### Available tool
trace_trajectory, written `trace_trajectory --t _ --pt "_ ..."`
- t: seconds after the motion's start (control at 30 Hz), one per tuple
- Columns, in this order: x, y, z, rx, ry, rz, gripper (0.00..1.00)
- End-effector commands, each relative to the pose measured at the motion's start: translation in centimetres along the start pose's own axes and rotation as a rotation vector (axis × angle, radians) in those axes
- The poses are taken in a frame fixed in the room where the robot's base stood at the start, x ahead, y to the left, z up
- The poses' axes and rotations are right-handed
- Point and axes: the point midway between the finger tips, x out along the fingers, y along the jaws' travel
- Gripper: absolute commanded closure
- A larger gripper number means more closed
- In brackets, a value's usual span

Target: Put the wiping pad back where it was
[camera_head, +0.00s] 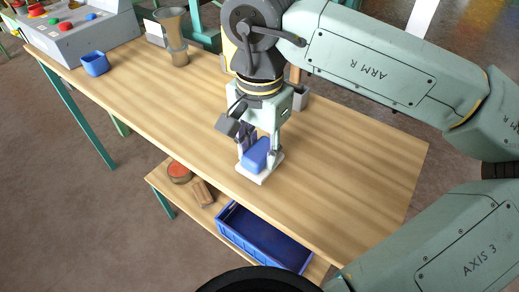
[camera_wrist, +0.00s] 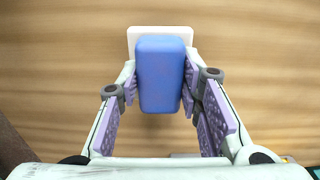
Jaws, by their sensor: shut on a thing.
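The wiping pad shows as a blue block (camera_head: 256,153) with a white flat slab (camera_head: 266,176) at its foot, near the front edge of the wooden table. In the wrist view the blue block (camera_wrist: 160,72) lies between my fingers, and the white slab (camera_wrist: 160,31) shows beyond its far end. My gripper (camera_head: 259,158) points down and is shut on the blue block, one finger on each side; the fingers also show in the wrist view (camera_wrist: 159,90). I cannot tell whether the white slab touches the tabletop.
The wooden table (camera_head: 340,165) is clear right of my gripper. A small blue cup (camera_head: 95,63), a brown beaker-like holder (camera_head: 177,45) and a grey button panel (camera_head: 75,38) stand left. A lower shelf holds a blue crate (camera_head: 225,218), a red-topped tin (camera_head: 179,172) and a brown block (camera_head: 203,192).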

Motion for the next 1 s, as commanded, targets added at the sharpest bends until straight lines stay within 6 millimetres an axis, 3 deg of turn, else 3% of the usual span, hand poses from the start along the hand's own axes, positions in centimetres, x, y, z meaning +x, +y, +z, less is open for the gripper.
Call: trace_trajectory --t 0.1,0.47,0.5,0.77,1.0 --pt "1.1 0.0 0.0 0.0 0.0 0.0 0.93" --pt "1.6 0.0 0.0 0.0 0.0 -0.001 0.93" --pt "1.5 0.0 0.0 0.001 0.0 -0.001 0.65" --pt "1.4 0.0 0.1 0.0 0.0 0.0 0.48" --pt "1.4 0.0 0.1 0.0 0.0 0.0 0.47"
